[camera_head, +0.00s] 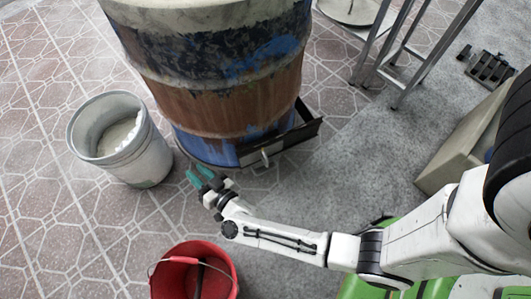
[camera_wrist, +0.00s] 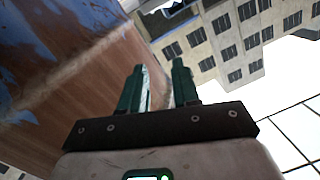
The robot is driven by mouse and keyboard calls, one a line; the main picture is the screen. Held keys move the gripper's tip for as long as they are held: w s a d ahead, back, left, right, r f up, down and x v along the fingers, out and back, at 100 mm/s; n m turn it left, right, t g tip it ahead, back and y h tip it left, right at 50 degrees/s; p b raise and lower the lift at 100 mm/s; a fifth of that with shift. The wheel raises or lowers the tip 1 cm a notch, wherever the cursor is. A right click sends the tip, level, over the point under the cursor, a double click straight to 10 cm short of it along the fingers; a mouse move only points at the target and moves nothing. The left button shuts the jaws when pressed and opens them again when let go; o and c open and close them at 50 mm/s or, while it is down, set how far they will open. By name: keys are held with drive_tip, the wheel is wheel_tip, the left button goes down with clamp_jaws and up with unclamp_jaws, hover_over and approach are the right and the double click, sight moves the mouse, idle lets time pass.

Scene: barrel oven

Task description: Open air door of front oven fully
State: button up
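The barrel oven (camera_head: 215,95), with worn blue, black and rust-brown paint, stands upright at the top middle of the head view. A dark metal air door (camera_head: 285,143) with a small light handle (camera_head: 265,160) is at its lower right. It seems to stick out to the right of the barrel; how far it is open I cannot tell. My gripper (camera_head: 199,175) is low in front of the barrel, left of the air door and apart from its handle. Its teal fingers (camera_wrist: 158,75) are apart with nothing between them. The barrel's brown side (camera_wrist: 90,85) fills the left of the wrist view.
A grey-white bucket (camera_head: 150,160) stands left of the barrel. A red bucket (camera_head: 218,290) is below my gripper. A metal-legged frame (camera_head: 408,55) is at the upper right, a beige box (camera_head: 460,140) at the right. Floor between barrel and box is clear.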

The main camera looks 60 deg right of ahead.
drive_tip(key=s+d+f+m+g+h+b, duration=0.2)
drive_tip(key=s+d+f+h+b, duration=0.15)
drive_tip(key=f, duration=0.25)
drive_tip(key=s+d+f+m+g+h+b, duration=0.2)
drive_tip(key=s+d+f+m+h+b, duration=0.15)
drive_tip(key=f, duration=0.35)
drive_tip(key=m+g+h+b, duration=0.2)
drive_tip(key=g+h+b, duration=0.2)
drive_tip(key=g+h, duration=0.2)
approach(267, 164)
drive_tip(key=x, duration=1)
drive_tip(key=shift+w+d+f+b, duration=0.1)
drive_tip(key=shift+w+d+b, duration=0.05)
drive_tip(key=shift+d+b, duration=0.15)
drive_tip(key=shift+c, duration=0.4)
clamp_jaws()
